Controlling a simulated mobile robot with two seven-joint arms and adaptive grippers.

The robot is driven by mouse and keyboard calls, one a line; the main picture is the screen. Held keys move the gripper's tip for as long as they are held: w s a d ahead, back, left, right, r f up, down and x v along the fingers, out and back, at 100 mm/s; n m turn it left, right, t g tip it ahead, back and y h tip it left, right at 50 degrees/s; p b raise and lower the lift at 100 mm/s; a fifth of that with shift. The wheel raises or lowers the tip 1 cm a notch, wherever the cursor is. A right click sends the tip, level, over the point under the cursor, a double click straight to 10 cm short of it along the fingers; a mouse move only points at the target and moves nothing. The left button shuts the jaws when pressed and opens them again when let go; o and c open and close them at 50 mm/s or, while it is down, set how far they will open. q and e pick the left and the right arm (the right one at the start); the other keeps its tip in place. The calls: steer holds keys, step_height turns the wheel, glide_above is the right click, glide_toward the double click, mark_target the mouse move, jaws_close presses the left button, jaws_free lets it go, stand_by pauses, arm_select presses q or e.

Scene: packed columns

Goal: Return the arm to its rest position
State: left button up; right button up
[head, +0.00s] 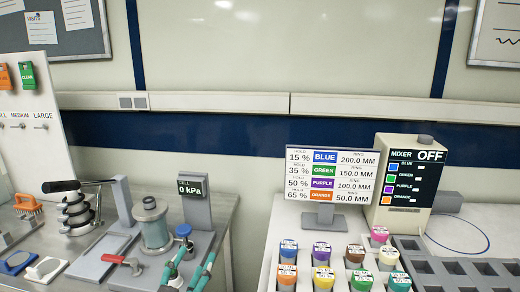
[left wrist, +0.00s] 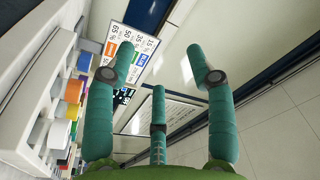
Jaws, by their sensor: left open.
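My left gripper (head: 197,254) shows at the bottom of the head view as teal fingers, in front of the column apparatus. The left wrist view shows the same gripper (left wrist: 160,72) with its teal fingers spread apart and nothing between them. The rest of the left arm is out of the head view. My right gripper is in neither view.
Behind the fingers stand a grey column (head: 152,226), a blue-topped valve (head: 184,232) and a 0 kPa display (head: 192,187). To the right are several coloured-cap jars (head: 321,252), a sign (head: 327,172), a mixer (head: 405,184) reading OFF and a grey rack (head: 455,268).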

arm_select(q)
steer(key=s+a+f+n+g+y, duration=0.2)
steer(key=s+a+f+n+g, duration=0.15)
steer(key=f, duration=0.55)
steer(key=s+a+f+n+g+y, duration=0.2)
steer(key=s+f+g, duration=0.25)
steer(key=f, duration=0.35)
steer(key=s+a+f+n+g, duration=0.1)
steer(key=s+f+g, duration=0.4)
steer(key=s, duration=0.4)
steer(key=s+f+n+g, duration=0.1)
steer(key=s+f+g, duration=0.2)
steer(key=s+f, duration=0.4)
step_height(320, 180, down, 20)
steer(key=s, duration=0.2)
steer(key=s+a+f+g, duration=0.2)
steer(key=s+a+f, duration=0.1)
steer(key=s+f, duration=1.2)
steer(key=shift+s+f+m, duration=0.3)
steer(key=shift+s+m, duration=0.15)
steer(key=shift+s, duration=0.35)
